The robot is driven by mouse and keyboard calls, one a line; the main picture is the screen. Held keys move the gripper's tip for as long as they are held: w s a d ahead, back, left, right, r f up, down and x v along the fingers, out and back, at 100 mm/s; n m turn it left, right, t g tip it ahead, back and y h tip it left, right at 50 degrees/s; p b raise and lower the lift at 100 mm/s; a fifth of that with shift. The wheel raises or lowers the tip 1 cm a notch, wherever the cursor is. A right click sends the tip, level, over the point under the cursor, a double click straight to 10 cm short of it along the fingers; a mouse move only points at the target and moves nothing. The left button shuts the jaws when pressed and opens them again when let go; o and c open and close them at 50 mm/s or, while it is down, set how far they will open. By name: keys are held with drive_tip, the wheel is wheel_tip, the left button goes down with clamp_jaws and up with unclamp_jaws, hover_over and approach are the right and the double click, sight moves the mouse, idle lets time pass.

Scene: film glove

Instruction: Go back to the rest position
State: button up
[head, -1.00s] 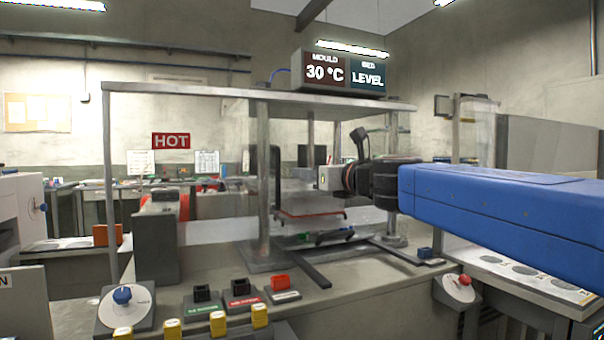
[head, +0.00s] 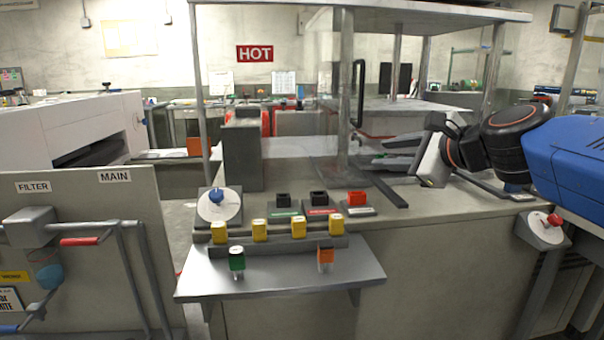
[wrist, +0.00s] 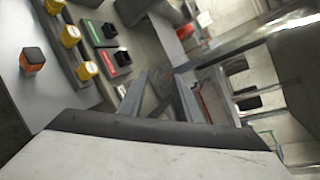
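My gripper (head: 383,152) is at the right of the head view, in front of the glass-sided press, with its two grey fingers apart and nothing seen between them. The wrist view also shows the spread fingers of the gripper (wrist: 163,88) with an empty gap. My blue arm reaches in from the right edge. The gripper hangs over the bench top (head: 440,207), clear of the press frame post (head: 343,90) as far as I can tell. The rest position itself is not marked in any view.
The bench front has a dial with a blue knob (head: 217,196), several yellow blocks (head: 260,230), a red button block (head: 357,199) and a red-knobbed dial (head: 553,220). A lower shelf (head: 285,272) holds green and orange pieces. A piped panel (head: 85,240) stands left.

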drive_tip(key=s+d+f+n+g+h, duration=0.2)
drive_tip(key=s+d+f+n, duration=0.1)
drive_tip(key=s+f+n, duration=0.4)
drive_tip(key=s+d+f+n+g+h, duration=0.2)
drive_tip(key=s+f+n, duration=0.5)
drive_tip(key=f, duration=0.6)
drive_tip(key=s+d+f+n+g+h, duration=0.2)
drive_tip(key=s+d+f+n+g, duration=0.2)
drive_tip(key=s+f+n, duration=0.3)
wheel_tip(320, 180, down, 4)
drive_tip(key=shift+s+d+r, duration=0.15)
drive_tip(key=shift+s+d, duration=0.1)
drive_tip(key=shift+s, duration=0.9)
drive_tip(key=shift+r, duration=0.1)
